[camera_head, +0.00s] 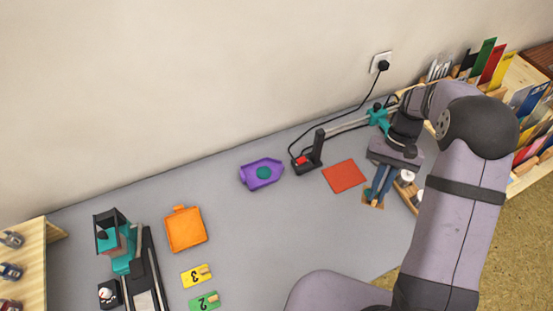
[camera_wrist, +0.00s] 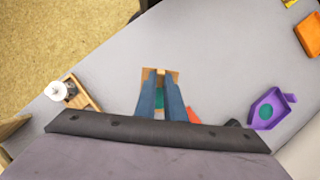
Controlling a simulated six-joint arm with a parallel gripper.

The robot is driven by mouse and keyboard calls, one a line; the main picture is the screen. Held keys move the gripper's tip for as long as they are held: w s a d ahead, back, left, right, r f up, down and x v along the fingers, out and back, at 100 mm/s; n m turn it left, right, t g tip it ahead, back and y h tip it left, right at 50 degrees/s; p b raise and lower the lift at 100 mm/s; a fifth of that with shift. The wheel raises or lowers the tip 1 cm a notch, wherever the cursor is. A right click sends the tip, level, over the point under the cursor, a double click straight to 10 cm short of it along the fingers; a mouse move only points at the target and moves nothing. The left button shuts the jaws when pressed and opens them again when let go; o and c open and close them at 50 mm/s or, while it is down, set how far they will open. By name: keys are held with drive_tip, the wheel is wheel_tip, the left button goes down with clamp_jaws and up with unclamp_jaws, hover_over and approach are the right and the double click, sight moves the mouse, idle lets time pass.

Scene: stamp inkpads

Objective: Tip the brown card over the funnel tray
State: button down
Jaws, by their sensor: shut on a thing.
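My gripper (camera_head: 376,186) has two blue fingers pointing down at the right of the table. It is shut on the brown card (camera_head: 366,198), whose edges show around the fingertips. In the wrist view, my gripper (camera_wrist: 160,74) has the brown card (camera_wrist: 147,80) at the finger ends, with a teal patch between the fingers. Much of the card is hidden by the fingers. A purple tray (camera_head: 247,175) with a tapered end and a teal spot inside stands left of my gripper, well apart from the card. It also shows at the right of the wrist view (camera_wrist: 257,118).
A red card (camera_head: 344,176) lies between the purple tray and my gripper. A black device with a red button (camera_head: 309,160) stands behind it. An orange tray (camera_head: 186,230) and numbered cards (camera_head: 196,275) lie left. A wooden rack (camera_head: 530,85) holds coloured cards at the right.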

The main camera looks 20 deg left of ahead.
drive_tip(key=s+a+f+b, duration=0.1)
drive_tip(key=a+f, duration=0.1)
drive_tip(key=a, duration=1.5)
drive_tip(key=s+a+f+b, duration=0.1)
drive_tip(key=a+f, duration=0.1)
drive_tip(key=a, duration=1.6)
drive_tip(key=shift+s+f+y, duration=0.25)
drive_tip(key=shift+s+y, duration=0.05)
idle(3.0)
drive_tip(key=shift+a, duration=0.1)
drive_tip(key=shift+w+d+r+g+y, duration=0.1)
drive_tip(key=shift+w+d+g+y, duration=0.05)
drive_tip(key=shift+d+g+y, duration=0.2)
idle(0.4)
drive_tip(key=shift+d+n+y, duration=0.2)
drive_tip(key=shift+n+y, duration=0.1)
drive_tip(key=shift+y, duration=0.05)
